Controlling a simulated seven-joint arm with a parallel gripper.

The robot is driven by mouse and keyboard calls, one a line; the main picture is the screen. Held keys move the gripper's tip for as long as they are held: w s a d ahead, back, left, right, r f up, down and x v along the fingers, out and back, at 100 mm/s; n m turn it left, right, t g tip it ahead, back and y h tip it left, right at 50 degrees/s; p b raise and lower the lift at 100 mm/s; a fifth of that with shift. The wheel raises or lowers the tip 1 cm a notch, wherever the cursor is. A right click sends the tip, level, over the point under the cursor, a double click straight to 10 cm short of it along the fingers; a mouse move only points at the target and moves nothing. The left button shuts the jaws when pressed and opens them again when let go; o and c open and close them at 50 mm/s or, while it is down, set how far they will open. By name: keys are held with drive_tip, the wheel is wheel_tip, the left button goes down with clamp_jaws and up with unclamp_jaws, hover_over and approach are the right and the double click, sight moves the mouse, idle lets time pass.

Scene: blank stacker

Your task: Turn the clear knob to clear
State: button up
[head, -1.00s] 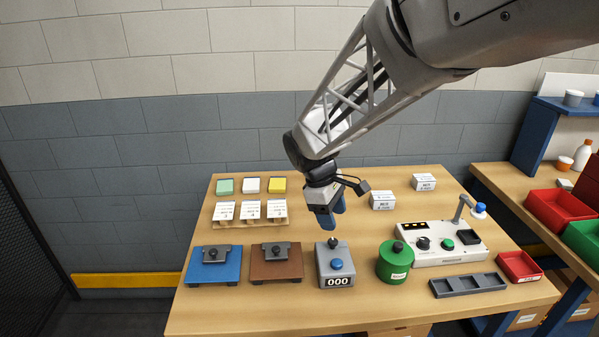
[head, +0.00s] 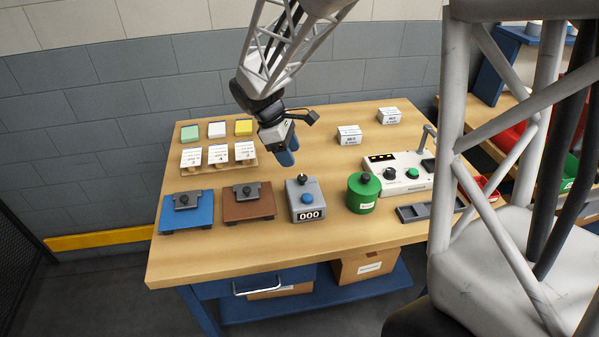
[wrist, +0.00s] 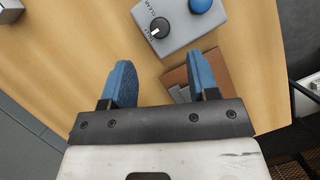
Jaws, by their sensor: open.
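The clear knob (wrist: 159,27) is a round black knob with a white mark on the grey counter box (wrist: 180,40). Its mark points to the lower left in the wrist view, away from the printed word CLEAR; a smaller label beside it is hard to read. In the head view the knob (head: 302,178) stands at the back of the counter box (head: 306,200), behind a blue button and a display reading 000. My gripper (head: 287,158) is above and behind the box, pointing down. In the wrist view my gripper (wrist: 161,75) has its blue fingers apart, nothing between them, short of the knob.
A brown plate fixture (head: 248,205) stands left of the box, with a blue one (head: 187,214) beyond it. A green canister (head: 363,194) stands close on the right, before a white control panel (head: 400,180).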

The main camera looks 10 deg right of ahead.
sight(302, 177)
drive_tip(key=shift+x, duration=3.75)
drive_tip(key=shift+s, duration=0.1)
drive_tip(key=c, duration=0.9)
